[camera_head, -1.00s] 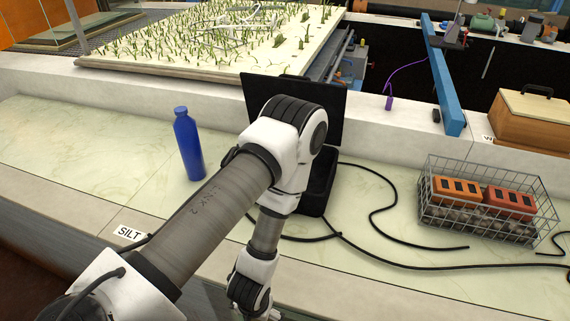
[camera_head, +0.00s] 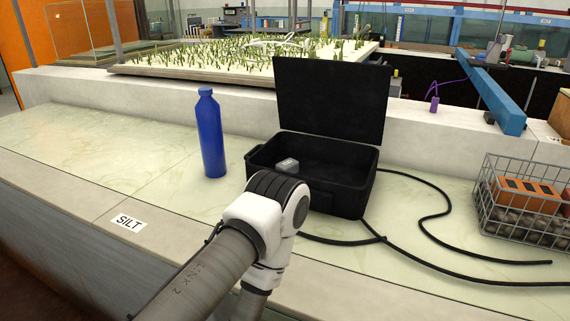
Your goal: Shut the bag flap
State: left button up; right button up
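The black bag (camera_head: 345,190) is a box-like case on the pale bench, right of the middle in the head view. Its flap (camera_head: 331,100) stands up along the back edge, so the bag is open. A small grey object (camera_head: 287,166) lies inside at the left. One of my arms reaches in from the bottom, in front of the bag, and its elbow overlaps the bag's front left corner in the picture. I cannot tell whether it touches. Neither gripper shows in the view.
A blue bottle (camera_head: 211,135) stands upright left of the bag. A black cable (camera_head: 437,215) runs over the bench to the right. A wire basket (camera_head: 520,205) with orange blocks stands at the right edge. The bench left of the bottle is clear.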

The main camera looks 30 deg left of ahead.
aim_at(343, 100)
jog(key=k+u, duration=0.1)
jog(key=u, duration=0.7)
